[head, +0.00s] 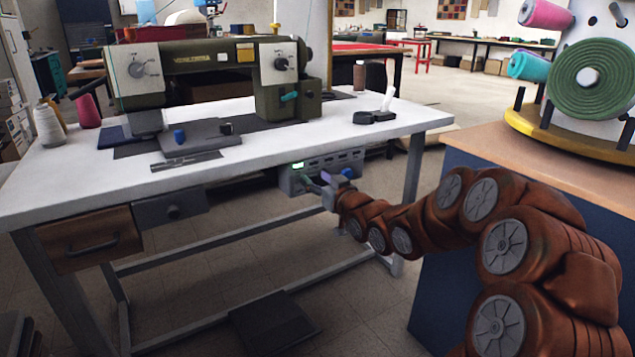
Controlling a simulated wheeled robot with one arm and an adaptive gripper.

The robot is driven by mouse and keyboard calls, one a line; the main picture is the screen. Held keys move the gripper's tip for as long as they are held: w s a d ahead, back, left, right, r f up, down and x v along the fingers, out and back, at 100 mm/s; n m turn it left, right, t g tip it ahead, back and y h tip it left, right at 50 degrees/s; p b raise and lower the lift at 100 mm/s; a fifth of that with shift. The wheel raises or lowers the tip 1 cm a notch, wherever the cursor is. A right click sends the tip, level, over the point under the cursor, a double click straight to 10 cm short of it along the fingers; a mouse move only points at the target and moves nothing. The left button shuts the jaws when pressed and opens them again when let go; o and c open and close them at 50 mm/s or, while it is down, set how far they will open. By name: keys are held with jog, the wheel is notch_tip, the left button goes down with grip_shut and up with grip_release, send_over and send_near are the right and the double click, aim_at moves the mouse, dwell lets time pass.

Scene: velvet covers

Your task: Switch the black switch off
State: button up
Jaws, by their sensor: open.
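A grey control box (288,182) hangs under the front right edge of the white sewing table. It has a small lit green display (298,166) at its left and a row of small dark controls along its upper front. I cannot tell which of these, if any, is the black switch. My gripper (317,178) is at the front of the box, near its lower middle. It is open, with its two fingers pointing at the box. The fingers hide part of the front. I cannot tell whether they touch it.
An olive sewing machine (215,75) stands on the white table (60,185). A drawer (90,240) hangs at the table's left, and a table leg (414,170) stands right of the box. A black pedal (272,325) lies below. A blue cabinet (440,270) stands at right.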

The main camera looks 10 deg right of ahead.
grip_shut()
dwell(0.5)
jog(key=shift+f+t, duration=0.1)
jog(key=shift+t, duration=0.2)
jog(key=shift+s+f+t+y, duration=0.2)
jog(key=shift+t+y, duration=0.1)
jog(key=shift+t, duration=0.4)
grip_release()
jog(key=shift+s, duration=0.1)
